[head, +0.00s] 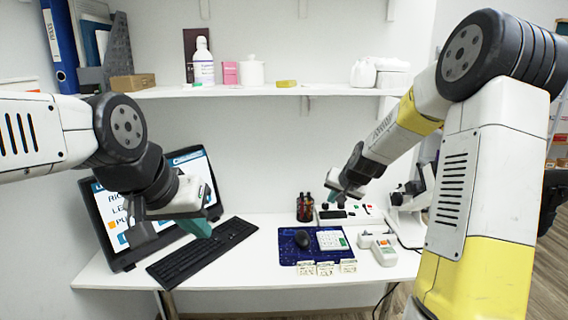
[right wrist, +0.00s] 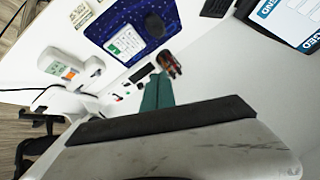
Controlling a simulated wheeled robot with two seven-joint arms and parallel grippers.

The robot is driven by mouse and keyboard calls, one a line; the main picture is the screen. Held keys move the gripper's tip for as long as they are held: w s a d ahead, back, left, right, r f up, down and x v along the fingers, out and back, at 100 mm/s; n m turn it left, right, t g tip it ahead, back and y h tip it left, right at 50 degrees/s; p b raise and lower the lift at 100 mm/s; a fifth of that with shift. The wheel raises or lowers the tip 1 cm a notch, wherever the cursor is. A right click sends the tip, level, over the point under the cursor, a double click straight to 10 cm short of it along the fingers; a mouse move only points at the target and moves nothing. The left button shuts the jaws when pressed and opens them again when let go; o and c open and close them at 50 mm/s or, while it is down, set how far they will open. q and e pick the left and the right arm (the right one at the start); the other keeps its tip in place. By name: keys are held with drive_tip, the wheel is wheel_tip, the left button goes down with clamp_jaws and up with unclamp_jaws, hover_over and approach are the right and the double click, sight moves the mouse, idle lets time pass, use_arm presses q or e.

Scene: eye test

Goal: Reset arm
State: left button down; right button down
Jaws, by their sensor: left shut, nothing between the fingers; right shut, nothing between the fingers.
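My left gripper (head: 198,226) comes in from the left in the head view. It is shut and empty, its green fingers above the keyboard (head: 203,251) and in front of the monitor (head: 107,215). My right gripper (head: 336,195) is shut and empty, hanging above the back of the desk (head: 262,272) near the brown bottles (head: 304,208). Its green fingers (right wrist: 157,92) also show in the right wrist view, closed together. Both arms are raised and bent, clear of the desk top as far as I can tell.
A blue mat (head: 291,254) carries a mouse (head: 302,239) and a white-green card (head: 332,240). Small labelled blocks (head: 326,268) stand at its front. A white handheld device (head: 383,252) and a microscope (head: 411,205) are at right. A loaded shelf (head: 240,91) hangs above.

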drive_tip(key=s+a+r+n, duration=0.2)
drive_tip(key=s+a+r, duration=0.1)
drive_tip(key=s+r, duration=1)
drive_tip(key=s+n+g, duration=0.1)
drive_tip(key=s+n, duration=0.1)
drive_tip(key=s, duration=1.9)
drive_tip(key=shift+d+g, duration=0.3)
drive_tip(key=shift+g, duration=0.1)
